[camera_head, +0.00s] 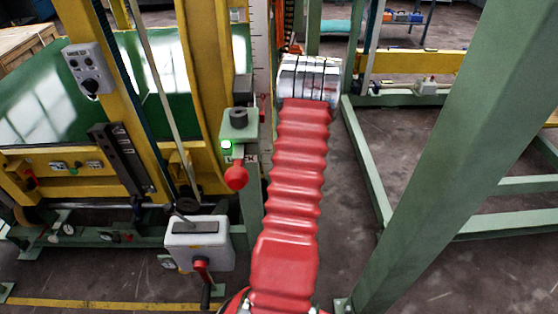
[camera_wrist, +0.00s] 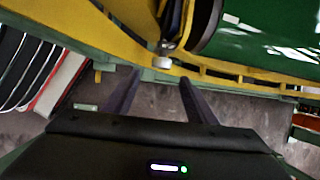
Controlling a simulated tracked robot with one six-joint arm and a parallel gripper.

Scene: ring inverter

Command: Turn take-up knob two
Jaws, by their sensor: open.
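In the wrist view my gripper (camera_wrist: 159,78) shows two dark fingers spread apart, with nothing between them. A small pale round knob-like part (camera_wrist: 162,62) appears just beyond the fingertips, by a yellow beam; I cannot tell its distance. In the head view a dark knob (camera_head: 239,117) sits on a green post box with a lit green lamp, and a red knob (camera_head: 236,177) juts out below it. I see no readable label marking take-up knob two, so I cannot tell which part it is. My arm hides its own fingers in the head view.
A grey crank box (camera_head: 200,240) with a red handle stands low at left. A yellow frame (camera_head: 203,60) with green panels rises behind it. A thick green beam (camera_head: 440,150) slants across the right.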

